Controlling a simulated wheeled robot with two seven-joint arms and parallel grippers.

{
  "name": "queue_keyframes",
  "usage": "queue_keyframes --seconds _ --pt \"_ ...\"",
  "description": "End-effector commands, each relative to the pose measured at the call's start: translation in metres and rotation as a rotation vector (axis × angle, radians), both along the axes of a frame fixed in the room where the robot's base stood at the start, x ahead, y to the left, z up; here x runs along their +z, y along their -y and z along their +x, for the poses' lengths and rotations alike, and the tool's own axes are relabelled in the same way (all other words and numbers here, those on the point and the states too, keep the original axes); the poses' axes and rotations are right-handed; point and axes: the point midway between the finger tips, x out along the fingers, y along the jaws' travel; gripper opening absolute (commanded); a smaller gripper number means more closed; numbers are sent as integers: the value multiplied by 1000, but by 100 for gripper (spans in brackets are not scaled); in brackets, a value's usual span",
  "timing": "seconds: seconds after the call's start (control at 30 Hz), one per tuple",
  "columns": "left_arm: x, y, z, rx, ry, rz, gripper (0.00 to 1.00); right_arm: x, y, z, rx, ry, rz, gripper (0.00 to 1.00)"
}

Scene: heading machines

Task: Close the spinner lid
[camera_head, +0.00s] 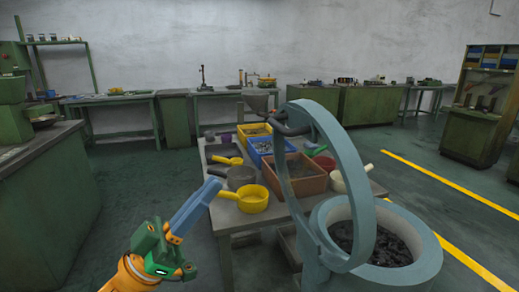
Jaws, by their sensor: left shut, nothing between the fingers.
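The spinner (428,262) is a round blue-grey drum at the lower right, with dark lumpy material inside. Its lid (350,170) is a thick blue-grey ring that stands raised and tilted up above the left side of the drum, so the drum's mouth is open. A dark handle (292,128) sticks out from the lid's upper left. My left gripper (210,187) has blue fingers, shut and empty, and is at the lower left, apart from the lid and to its left. My right gripper is not in view.
A work table (225,217) behind the spinner carries a yellow pan (253,199), an orange-brown crate (305,180), a blue crate (262,150) and a white pan (340,180). A green cabinet (45,195) stands at the left. Clear floor lies between it and the table.

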Motion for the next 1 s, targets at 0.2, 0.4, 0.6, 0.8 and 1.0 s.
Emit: queue_keyframes --seconds 0.2,0.4,0.6,0.8,1.0 --pt "39 30 17 1 2 -2 0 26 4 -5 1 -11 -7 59" --pt "67 57 33 2 1 0 0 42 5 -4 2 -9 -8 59" --pt "59 82 49 4 -5 0 0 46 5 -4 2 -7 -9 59" --pt "58 90 52 5 -1 1 0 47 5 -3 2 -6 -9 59" --pt "57 89 52 6 -2 1 0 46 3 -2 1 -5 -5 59"
